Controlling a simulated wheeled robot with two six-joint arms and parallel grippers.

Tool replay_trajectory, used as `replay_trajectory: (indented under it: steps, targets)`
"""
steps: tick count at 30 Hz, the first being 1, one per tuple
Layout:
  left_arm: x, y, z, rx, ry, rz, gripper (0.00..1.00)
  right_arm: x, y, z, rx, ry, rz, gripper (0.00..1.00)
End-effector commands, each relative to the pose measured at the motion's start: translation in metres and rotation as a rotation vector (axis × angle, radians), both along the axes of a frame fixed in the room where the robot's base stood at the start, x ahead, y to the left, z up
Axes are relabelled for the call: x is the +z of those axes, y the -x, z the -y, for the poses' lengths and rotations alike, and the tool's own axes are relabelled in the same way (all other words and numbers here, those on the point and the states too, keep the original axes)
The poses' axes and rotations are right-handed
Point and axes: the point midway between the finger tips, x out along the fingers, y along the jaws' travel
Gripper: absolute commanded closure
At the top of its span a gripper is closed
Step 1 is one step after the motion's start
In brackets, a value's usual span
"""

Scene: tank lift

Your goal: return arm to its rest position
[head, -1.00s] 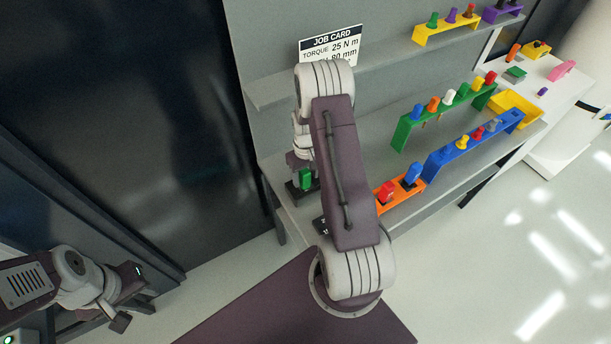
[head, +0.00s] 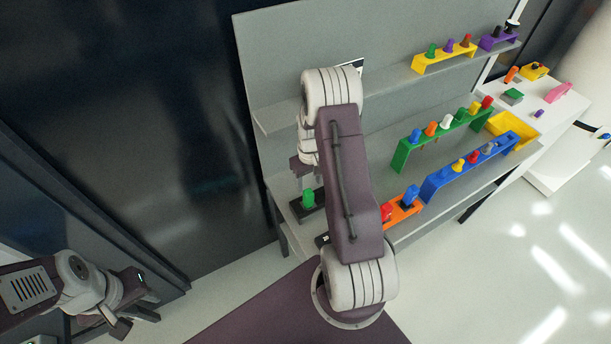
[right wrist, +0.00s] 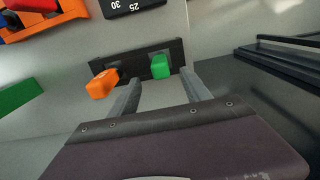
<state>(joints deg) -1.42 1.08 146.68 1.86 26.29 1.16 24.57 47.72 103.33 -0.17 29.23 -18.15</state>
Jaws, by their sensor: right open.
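My right arm rises through the middle of the head view and bends over the bench. Its gripper (head: 303,172) is partly hidden there behind the arm. Beyond the fingertips is a black holder (right wrist: 128,68) with an orange-handled piece (right wrist: 102,84) and a green-handled piece (right wrist: 160,66). The green piece also shows in the head view (head: 308,198), near the gripper. My left gripper (head: 130,312) is at the lower left, away from the bench; its jaw opening is unclear.
On the grey bench stand an orange rack (head: 402,212), a blue rack (head: 440,186) and a green rack (head: 402,155) with coloured pieces. A yellow rack (head: 424,66) sits on the upper shelf. A white side table (head: 530,100) stands right. Open floor lies at lower right.

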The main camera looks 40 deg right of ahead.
Motion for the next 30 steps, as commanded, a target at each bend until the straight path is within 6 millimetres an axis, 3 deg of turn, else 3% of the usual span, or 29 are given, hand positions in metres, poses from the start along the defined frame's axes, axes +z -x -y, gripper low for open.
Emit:
replay_trajectory:
  steps: [8, 11, 12, 14, 17, 21, 25, 28, 30]
  targets:
    - [-0.005, 0.000, 0.000, 0.000, 0.000, 0.000, 0.64, -0.005, -0.002, -0.003, 0.009, 0.000, 0.001, 0.44]
    - [-0.031, 0.000, 0.000, 0.000, 0.000, 0.000, 0.64, -0.003, -0.027, -0.019, 0.072, 0.027, 0.063, 0.44]
    - [-0.046, 0.000, 0.000, 0.000, 0.000, 0.000, 0.64, 0.003, -0.038, -0.034, 0.114, 0.040, 0.101, 0.44]
    - [-0.068, 0.000, 0.000, 0.000, 0.000, 0.000, 0.64, 0.012, -0.040, -0.063, 0.183, 0.049, 0.145, 0.44]
    - [-0.101, 0.000, 0.000, 0.000, 0.000, -0.001, 0.64, 0.022, -0.017, -0.115, 0.265, 0.047, 0.195, 0.44]
    - [-0.130, 0.000, 0.000, 0.000, 0.000, 0.000, 0.64, 0.018, 0.050, -0.163, 0.279, 0.018, 0.207, 0.44]
    - [-0.125, 0.000, 0.000, 0.000, 0.000, 0.000, 0.64, 0.012, 0.106, -0.170, 0.191, -0.003, 0.149, 0.44]
    - [-0.124, 0.000, 0.000, 0.000, 0.000, 0.001, 0.64, 0.003, 0.126, -0.169, 0.123, -0.010, 0.103, 0.44]
    - [-0.124, 0.000, 0.000, 0.000, 0.000, 0.001, 0.64, 0.004, 0.124, -0.169, 0.089, -0.012, 0.109, 0.44]
